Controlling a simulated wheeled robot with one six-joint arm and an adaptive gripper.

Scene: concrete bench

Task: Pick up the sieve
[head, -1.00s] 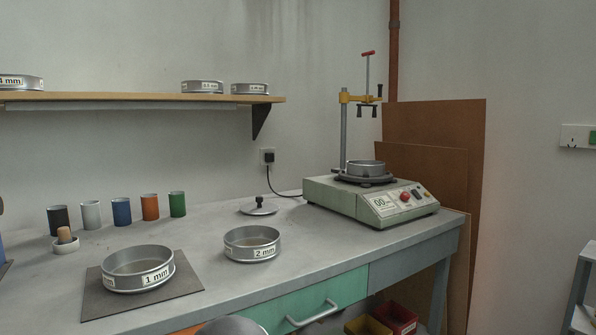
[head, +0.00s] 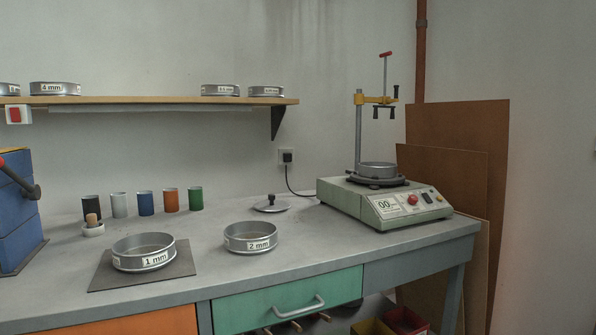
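Several sieves are in the head view. A round metal sieve labelled 1 mm (head: 155,261) sits on a dark grey mat (head: 112,279) on the bench. A second one labelled 2 mm (head: 262,244) stands directly on the bench to its right. Both are upright, and they stand apart. On the wall shelf are a 4 mm sieve (head: 54,89) and two smaller-looking sieves (head: 220,90) (head: 266,91) whose labels are too small to read. A metal pan or sieve (head: 376,170) sits on the shaker machine (head: 392,206). My gripper is not in view.
A blue machine (head: 18,215) stands at the left. The bench front edge and green drawer (head: 262,300) are clear. Brown boards (head: 462,130) lean at right.

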